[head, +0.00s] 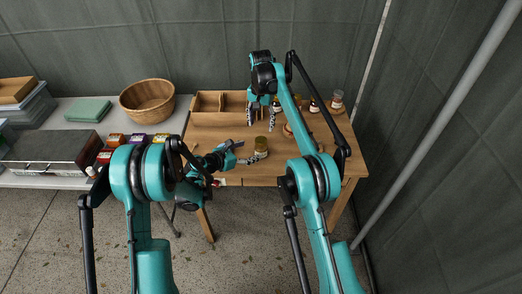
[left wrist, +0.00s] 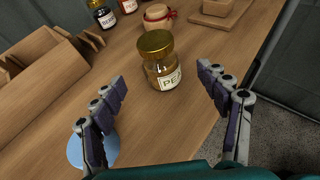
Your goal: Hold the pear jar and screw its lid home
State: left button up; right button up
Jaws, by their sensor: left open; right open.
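The pear jar (left wrist: 163,73) stands upright on the wooden table, a clear jar with a label reading "PE" and the rest turned away. Its gold lid (left wrist: 155,42) sits on the mouth; I cannot tell how tight. In the head view the jar (head: 261,153) is near the table's front edge. My left gripper (head: 248,152) is open just left of it, and in the left wrist view its fingers point at the jar from either side, apart from it. My right gripper (head: 262,118) is open and empty above the table, behind the jar.
A wooden compartment box (left wrist: 45,85) stands at the back left of the table. Several other jars (head: 337,99) stand along the back right. A blue disc (left wrist: 75,152) lies partly behind a left finger.

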aim_at(257, 147)
pick_arm(q)
jog(key=shift+w+d, duration=0.1)
jog(key=x, duration=0.7)
jog(key=shift+w+d, duration=0.2)
jog(key=shift+w, duration=0.05)
grip_shut()
